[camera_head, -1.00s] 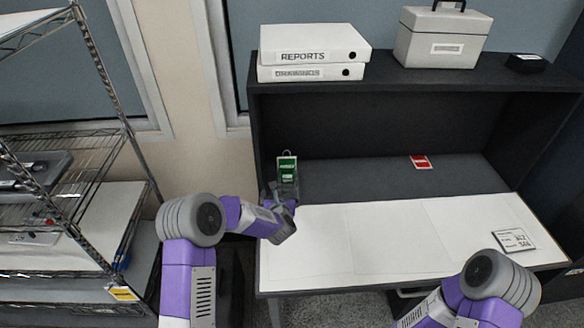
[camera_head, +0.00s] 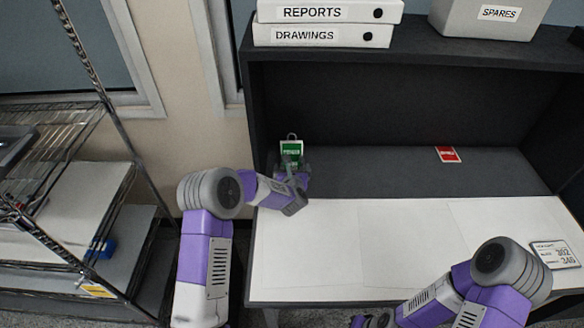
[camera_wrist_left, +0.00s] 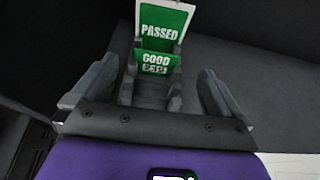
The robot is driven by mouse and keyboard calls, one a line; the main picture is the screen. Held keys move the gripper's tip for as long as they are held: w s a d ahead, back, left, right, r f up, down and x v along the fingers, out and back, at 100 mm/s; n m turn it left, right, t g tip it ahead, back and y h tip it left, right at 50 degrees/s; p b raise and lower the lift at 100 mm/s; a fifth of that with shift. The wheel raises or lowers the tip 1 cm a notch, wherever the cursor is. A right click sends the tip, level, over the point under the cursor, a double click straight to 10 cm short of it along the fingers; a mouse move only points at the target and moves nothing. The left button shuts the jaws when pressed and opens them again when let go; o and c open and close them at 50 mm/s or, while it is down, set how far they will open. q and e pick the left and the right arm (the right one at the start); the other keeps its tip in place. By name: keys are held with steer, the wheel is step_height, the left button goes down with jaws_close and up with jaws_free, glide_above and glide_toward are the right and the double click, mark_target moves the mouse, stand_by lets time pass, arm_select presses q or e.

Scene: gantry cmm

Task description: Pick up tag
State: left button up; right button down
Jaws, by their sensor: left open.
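A green tag (camera_head: 291,149) with white lettering and a ring at its top stands upright near the left wall of the desk. In the left wrist view the tag (camera_wrist_left: 160,35) reads PASSED, with a green GOOD panel lower down. A grey, stepped piece (camera_wrist_left: 150,92) is in front of its lower part. My left gripper (camera_head: 293,172) is at the tag's near side. In the left wrist view its open fingers (camera_wrist_left: 158,78) are apart, left and right of the grey piece. The tag's lower end is hidden. My right arm is at lower right; its fingers do not show.
A red tag (camera_head: 447,154) lies on the dark rear strip of the desk. White sheets (camera_head: 400,245) cover the front, mostly clear. A small display panel (camera_head: 556,254) lies at right. Binders (camera_head: 322,36) and a SPARES box (camera_head: 490,18) stand on the upper shelf. A wire rack (camera_head: 60,140) is at left.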

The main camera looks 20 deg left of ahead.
mark_target(292, 167)
arm_select(q)
steer(key=shift+f+x, duration=0.2)
steer(key=shift+x, duration=2.65)
steer(key=shift+s+a, duration=0.1)
steer(key=shift+s, duration=0.05)
steer(key=c, duration=1)
